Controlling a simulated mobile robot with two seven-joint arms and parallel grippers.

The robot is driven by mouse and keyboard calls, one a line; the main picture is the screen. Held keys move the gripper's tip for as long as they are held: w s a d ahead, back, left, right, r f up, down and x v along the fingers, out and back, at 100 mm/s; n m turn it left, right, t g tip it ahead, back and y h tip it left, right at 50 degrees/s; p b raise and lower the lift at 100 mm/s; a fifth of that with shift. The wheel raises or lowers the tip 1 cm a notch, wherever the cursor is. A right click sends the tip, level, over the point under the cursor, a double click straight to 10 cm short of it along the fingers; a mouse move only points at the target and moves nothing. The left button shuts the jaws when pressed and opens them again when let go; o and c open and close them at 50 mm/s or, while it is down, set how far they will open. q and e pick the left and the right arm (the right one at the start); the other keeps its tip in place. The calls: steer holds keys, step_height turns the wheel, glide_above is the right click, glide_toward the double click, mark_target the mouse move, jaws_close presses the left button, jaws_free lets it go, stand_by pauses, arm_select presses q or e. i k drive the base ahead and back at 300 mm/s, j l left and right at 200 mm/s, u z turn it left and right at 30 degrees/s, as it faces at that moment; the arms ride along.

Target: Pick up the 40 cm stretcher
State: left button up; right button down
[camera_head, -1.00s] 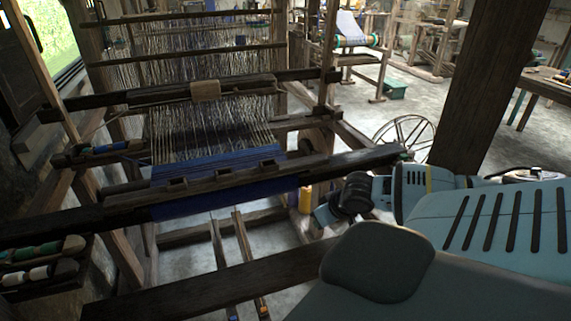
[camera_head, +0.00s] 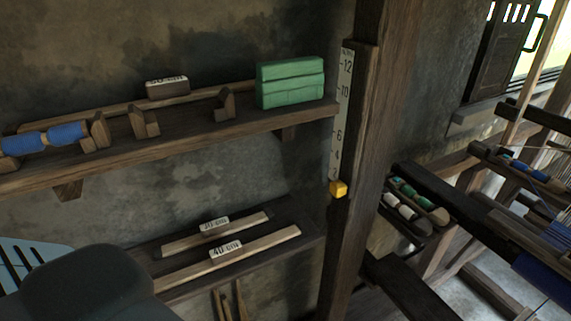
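The 40 cm stretcher (camera_head: 259,245) is a long pale wooden bar with a white tag (camera_head: 226,251) reading "40". It lies on the lower wall shelf (camera_head: 315,240), along its front. A shorter bar (camera_head: 177,245) with a similar, hard-to-read tag lies just behind it. Part of my own body shows at the lower left, close to the near end of the shelf. Neither of my grippers is in view.
The upper shelf (camera_head: 250,124) holds a blue-wrapped roll (camera_head: 65,134), wooden blocks and a green stack (camera_head: 290,85). A post (camera_head: 360,150) with a number scale and yellow marker (camera_head: 338,188) stands right of the shelves. The loom (camera_head: 520,235) is beyond it.

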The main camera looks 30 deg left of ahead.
mark_target(224, 255)
steer(key=i+l, duration=0.35)
steer(key=i+l+u, duration=0.1)
steer(key=u, duration=1.95)
